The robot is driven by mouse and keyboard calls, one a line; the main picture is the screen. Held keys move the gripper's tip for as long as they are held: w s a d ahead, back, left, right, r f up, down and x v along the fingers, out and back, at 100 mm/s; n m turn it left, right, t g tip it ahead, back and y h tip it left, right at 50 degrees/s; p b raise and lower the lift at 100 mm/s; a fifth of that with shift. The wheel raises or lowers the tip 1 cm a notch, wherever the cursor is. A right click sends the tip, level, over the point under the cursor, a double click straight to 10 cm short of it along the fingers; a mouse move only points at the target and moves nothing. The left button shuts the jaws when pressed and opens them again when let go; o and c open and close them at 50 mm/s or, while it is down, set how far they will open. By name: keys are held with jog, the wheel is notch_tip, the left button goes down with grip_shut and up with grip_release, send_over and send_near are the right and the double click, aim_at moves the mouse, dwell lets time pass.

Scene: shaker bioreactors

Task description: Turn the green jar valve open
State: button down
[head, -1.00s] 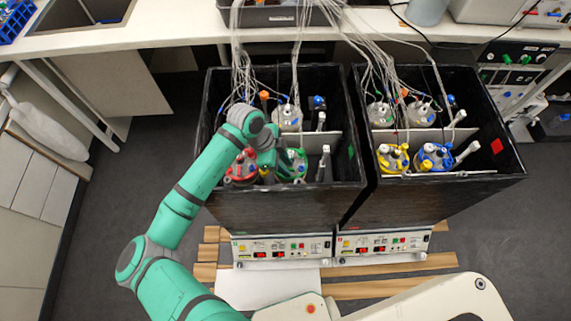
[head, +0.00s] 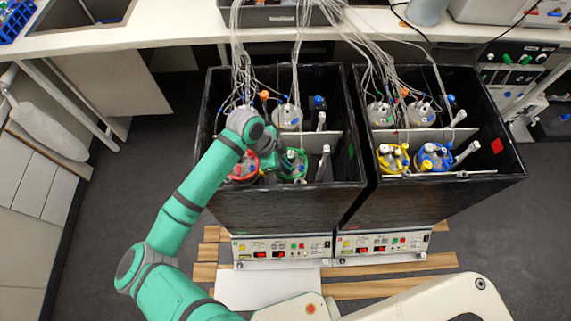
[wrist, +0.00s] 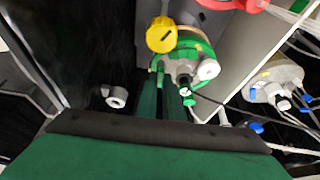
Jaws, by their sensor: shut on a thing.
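The green jar (head: 293,168) stands in the front right part of the left black box, and its green collar shows in the wrist view (wrist: 199,47). My gripper (head: 278,163) is at the jar's left side in the head view. In the wrist view, my gripper's narrow green fingers (wrist: 162,84) reach to the jar's side below a yellow cap (wrist: 161,35). They are shut on the green jar valve, which is mostly hidden between them. The valve's exact angle cannot be told.
A red-collared jar (head: 243,170) stands close left of my gripper. Grey-lidded jars (head: 287,117) stand behind, with many tubes above. The box's walls (head: 285,208) surround the jars. A second black box (head: 430,195) with yellow and blue jars stands to the right.

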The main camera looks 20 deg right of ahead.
jog(key=n, duration=0.1)
jog(key=n+t, duration=0.1)
jog(key=n, duration=0.2)
jog(key=shift+s+t, duration=0.3)
jog(key=n, duration=0.2)
jog(key=n+t, duration=0.1)
jog(key=n, duration=0.1)
jog(key=shift+s+d, duration=0.1)
jog(key=shift+s, duration=0.1)
jog(key=n+t, duration=0.1)
jog(key=n, duration=0.1)
jog(key=n+y, duration=0.1)
jog(key=n, duration=0.1)
jog(key=shift+s+d+n+t, duration=0.2)
jog(key=shift+n+t, duration=0.1)
jog(key=shift+t, duration=0.1)
jog(key=shift+n+t+y, duration=0.4)
jog(key=shift+n+y, duration=0.3)
jog(key=shift+n, duration=1.1)
jog(key=c, duration=1.9)
grip_release()
jog(key=shift+o, duration=0.2)
jog(key=v, duration=1)
jog(key=shift+s+r, duration=0.15)
jog(key=shift+r, duration=0.2)
